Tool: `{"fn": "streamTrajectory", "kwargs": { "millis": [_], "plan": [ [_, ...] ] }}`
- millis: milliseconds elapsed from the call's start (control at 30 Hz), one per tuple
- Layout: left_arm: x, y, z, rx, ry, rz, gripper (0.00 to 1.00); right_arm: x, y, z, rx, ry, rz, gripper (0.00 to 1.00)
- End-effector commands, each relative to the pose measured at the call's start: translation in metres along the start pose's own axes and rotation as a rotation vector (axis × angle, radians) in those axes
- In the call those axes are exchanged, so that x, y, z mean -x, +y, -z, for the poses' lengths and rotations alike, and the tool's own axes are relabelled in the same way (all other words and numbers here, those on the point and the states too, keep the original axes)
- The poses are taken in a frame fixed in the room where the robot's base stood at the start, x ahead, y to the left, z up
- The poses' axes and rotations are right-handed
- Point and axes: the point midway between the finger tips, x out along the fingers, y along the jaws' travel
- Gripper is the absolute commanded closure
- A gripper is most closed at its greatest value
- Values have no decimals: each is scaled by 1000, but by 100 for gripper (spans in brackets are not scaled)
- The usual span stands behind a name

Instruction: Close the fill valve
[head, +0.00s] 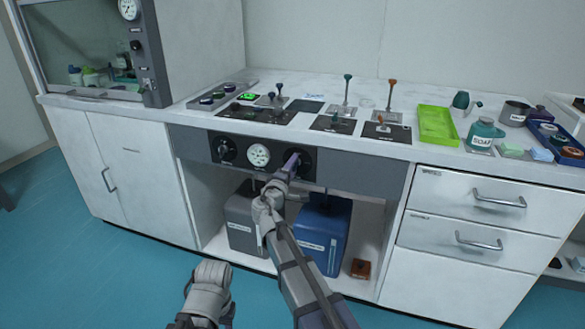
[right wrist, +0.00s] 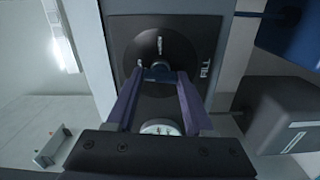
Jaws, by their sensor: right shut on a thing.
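The fill valve (right wrist: 158,62) is a dark round dial with a small bar handle, on a black plate marked FILL in the right wrist view. In the head view it is the right-hand dial (head: 303,160) on the grey front panel. My right gripper (head: 291,165) reaches it from below and in front. Its two purple fingers (right wrist: 157,82) are shut on the bar handle, one on each side. The fingers hide part of the dial.
A round gauge (head: 259,155) and another dial (head: 223,150) sit left of the valve. A grey container (head: 243,225) and a blue container (head: 318,235) stand in the open bay below. The worktop above holds several levers and a green tray (head: 437,125).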

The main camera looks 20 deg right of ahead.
Motion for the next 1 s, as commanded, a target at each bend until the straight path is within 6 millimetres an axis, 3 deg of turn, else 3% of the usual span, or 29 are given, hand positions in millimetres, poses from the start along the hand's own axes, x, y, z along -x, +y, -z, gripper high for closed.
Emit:
{"fn": "streamTrajectory", "kwargs": {
  "millis": [333, 833, 867, 1000],
  "plan": [
    [-1, 0, 0, 0, 0, 0, 50, 1, -1, 0, 100, 0, 1, 100],
    [-1, 0, 0, 0, 0, 0, 50, 1, -1, 0, 114, 1, 1, 100],
    [-1, 0, 0, 0, 0, 0, 50, 1, -1, 0, 113, 1, 1, 44],
    [-1, 0, 0, 0, 0, 0, 50, 1, -1, 0, 113, 1, 1, 29]
  ]
}}
